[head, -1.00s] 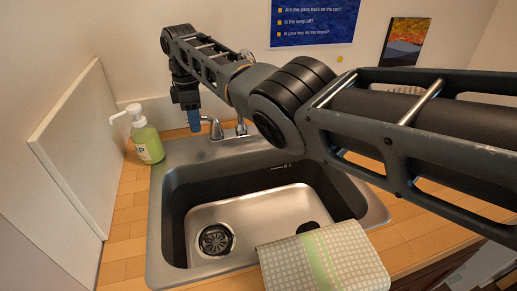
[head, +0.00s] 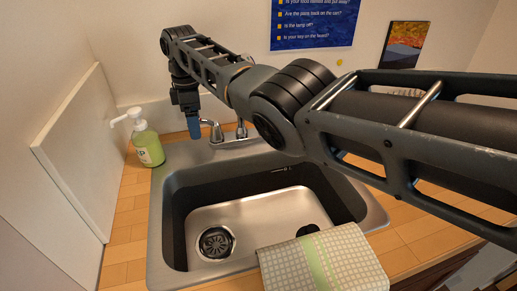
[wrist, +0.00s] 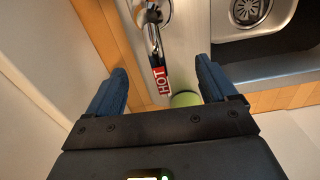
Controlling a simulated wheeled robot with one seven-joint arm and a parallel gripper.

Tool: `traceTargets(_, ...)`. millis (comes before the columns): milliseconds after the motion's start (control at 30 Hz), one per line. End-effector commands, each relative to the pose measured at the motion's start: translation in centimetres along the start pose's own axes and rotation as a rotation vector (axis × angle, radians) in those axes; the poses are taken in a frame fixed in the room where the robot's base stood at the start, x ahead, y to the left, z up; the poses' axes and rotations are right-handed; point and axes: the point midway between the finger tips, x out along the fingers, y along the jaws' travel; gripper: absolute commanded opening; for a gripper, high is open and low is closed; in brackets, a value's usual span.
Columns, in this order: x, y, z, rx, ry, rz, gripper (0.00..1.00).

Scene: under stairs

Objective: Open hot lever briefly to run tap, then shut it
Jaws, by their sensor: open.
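The hot lever (wrist: 155,42) is a metal handle with a red tag (wrist: 161,80) reading HOT at its end. In the wrist view it lies between my gripper's two blue fingers, with gaps on both sides. My gripper (wrist: 161,68) is open and holds nothing. In the head view my gripper (head: 193,128) points down at the sink's back left, just left of the metal lever (head: 210,127). The tap's metal base (head: 238,141) shows in part; my arm hides its right side. I cannot see any water running.
The steel sink (head: 159,205) is set in a wooden counter (head: 122,235). A green soap bottle (head: 148,148) stands left of my gripper, near a white panel (head: 75,148). A checked cloth (head: 325,265) hangs over the front rim. A wall is close behind.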

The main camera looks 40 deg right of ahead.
Motion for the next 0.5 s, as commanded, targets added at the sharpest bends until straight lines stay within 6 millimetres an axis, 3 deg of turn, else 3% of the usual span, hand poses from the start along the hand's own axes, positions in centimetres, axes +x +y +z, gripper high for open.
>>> traceTargets(100,-1.9,0.0,0.0,0.0,0.001,0.002,0.85)
traceTargets(500,-5.7,0.0,0.0,0.0,0.001,0.002,0.85)
